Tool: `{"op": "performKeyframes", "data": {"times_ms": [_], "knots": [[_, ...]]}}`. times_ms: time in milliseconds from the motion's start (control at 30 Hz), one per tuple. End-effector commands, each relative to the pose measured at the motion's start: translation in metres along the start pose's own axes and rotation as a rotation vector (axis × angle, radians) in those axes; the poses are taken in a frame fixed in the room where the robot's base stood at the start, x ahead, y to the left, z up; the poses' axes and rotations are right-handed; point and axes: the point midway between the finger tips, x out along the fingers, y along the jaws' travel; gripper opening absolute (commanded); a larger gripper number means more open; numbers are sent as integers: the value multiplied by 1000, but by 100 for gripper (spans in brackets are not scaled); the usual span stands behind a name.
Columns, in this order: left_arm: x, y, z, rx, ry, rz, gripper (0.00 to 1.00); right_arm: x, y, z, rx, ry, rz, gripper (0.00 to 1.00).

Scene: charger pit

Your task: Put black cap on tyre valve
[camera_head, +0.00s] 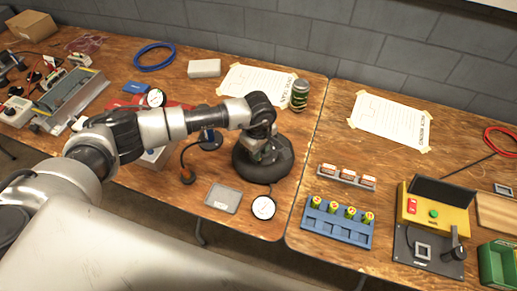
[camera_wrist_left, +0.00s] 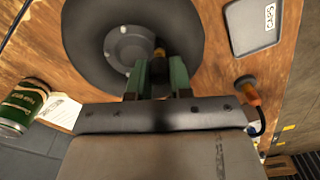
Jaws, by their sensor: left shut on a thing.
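The black tyre (camera_head: 255,172) lies flat on the wooden bench, and it fills the upper middle of the left wrist view (camera_wrist_left: 85,45) around a grey hub (camera_wrist_left: 128,45). A small brass-coloured tyre valve (camera_wrist_left: 159,47) shows beside the hub, just beyond my fingertips. My left gripper (camera_head: 262,146) is over the tyre; in the left wrist view its green-grey fingers (camera_wrist_left: 158,70) are shut on a small dark thing, seemingly the black cap (camera_wrist_left: 158,62). Whether the cap touches the valve is unclear. The grey tray marked CAPS (camera_head: 222,198) looks empty. My right gripper is not in view.
A round gauge (camera_head: 263,207) lies in front of the tyre. An orange-ended tool with a cable (camera_head: 187,176) is left of it. A green can (camera_head: 299,95) stands behind. A blue rack (camera_head: 337,222) is to the right.

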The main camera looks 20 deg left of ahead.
Motion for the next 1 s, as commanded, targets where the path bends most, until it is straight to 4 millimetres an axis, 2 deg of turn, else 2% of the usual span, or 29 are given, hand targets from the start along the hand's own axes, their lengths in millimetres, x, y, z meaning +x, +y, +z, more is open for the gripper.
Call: {"op": "performKeyframes", "data": {"times_ms": [733,767,933,1000], "knots": [[17,0,0,0,0,0,0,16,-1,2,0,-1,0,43],[16,0,0,0,0,0,22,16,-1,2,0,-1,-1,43],[16,0,0,0,0,0,48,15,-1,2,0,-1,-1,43],[16,0,0,0,0,0,50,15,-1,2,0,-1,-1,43]]}}
